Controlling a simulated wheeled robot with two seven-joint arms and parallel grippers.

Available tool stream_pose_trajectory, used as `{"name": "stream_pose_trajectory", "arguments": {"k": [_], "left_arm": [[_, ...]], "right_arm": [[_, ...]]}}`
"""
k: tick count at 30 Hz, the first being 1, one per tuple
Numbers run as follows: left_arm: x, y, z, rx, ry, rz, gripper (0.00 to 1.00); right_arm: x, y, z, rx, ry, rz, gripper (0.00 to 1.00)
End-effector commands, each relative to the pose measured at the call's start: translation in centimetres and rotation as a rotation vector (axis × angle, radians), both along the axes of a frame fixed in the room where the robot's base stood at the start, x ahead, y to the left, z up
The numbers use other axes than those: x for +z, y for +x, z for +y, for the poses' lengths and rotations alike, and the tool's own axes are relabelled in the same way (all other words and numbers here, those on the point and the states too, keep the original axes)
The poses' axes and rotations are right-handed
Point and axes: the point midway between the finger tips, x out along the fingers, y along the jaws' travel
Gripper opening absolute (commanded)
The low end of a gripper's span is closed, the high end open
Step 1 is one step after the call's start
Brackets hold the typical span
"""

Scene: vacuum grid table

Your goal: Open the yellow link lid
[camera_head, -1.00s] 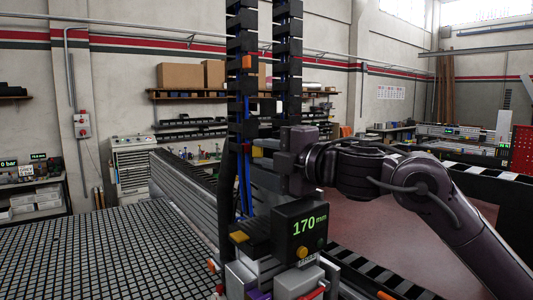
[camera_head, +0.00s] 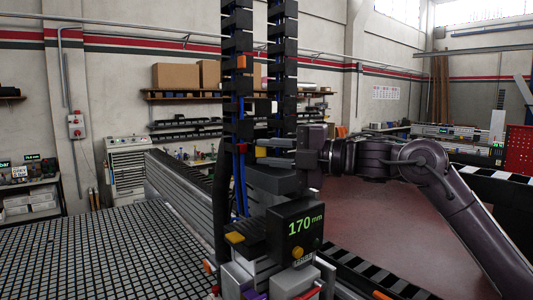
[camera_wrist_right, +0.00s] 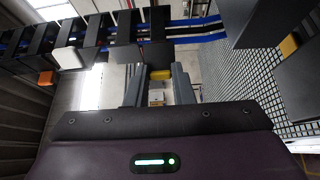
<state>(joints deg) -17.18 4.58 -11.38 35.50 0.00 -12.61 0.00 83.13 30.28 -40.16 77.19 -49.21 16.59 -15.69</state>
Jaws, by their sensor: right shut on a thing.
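The yellow link lid (camera_head: 261,152) is a small yellow piece beside the right-hand black cable chain (camera_head: 283,70). My right gripper (camera_head: 266,152) comes in from the right and is shut on the lid at its fingertips. In the right wrist view the lid (camera_wrist_right: 160,74) sits between the two grey fingertips, in front of a dark chain link (camera_wrist_right: 155,52). I cannot tell whether the lid still touches the chain. My left gripper is not in view.
A black display box reading 170 mm (camera_head: 298,229) stands below the gripper. An orange link (camera_head: 241,62) is higher on the left chain. Blue cables (camera_head: 241,190) run along the chains.

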Motion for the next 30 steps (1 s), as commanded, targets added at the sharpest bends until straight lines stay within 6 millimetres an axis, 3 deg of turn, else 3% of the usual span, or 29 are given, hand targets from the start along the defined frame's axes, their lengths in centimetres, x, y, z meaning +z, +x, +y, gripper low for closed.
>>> {"name": "stream_pose_trajectory", "arguments": {"k": [13,30], "left_arm": [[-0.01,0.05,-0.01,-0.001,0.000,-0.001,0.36],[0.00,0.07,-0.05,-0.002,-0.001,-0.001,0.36]], "right_arm": [[-0.02,0.89,-0.83,0.237,-0.002,0.001,0.00],[-0.17,1.07,-0.96,0.304,-0.003,0.002,0.00]]}}
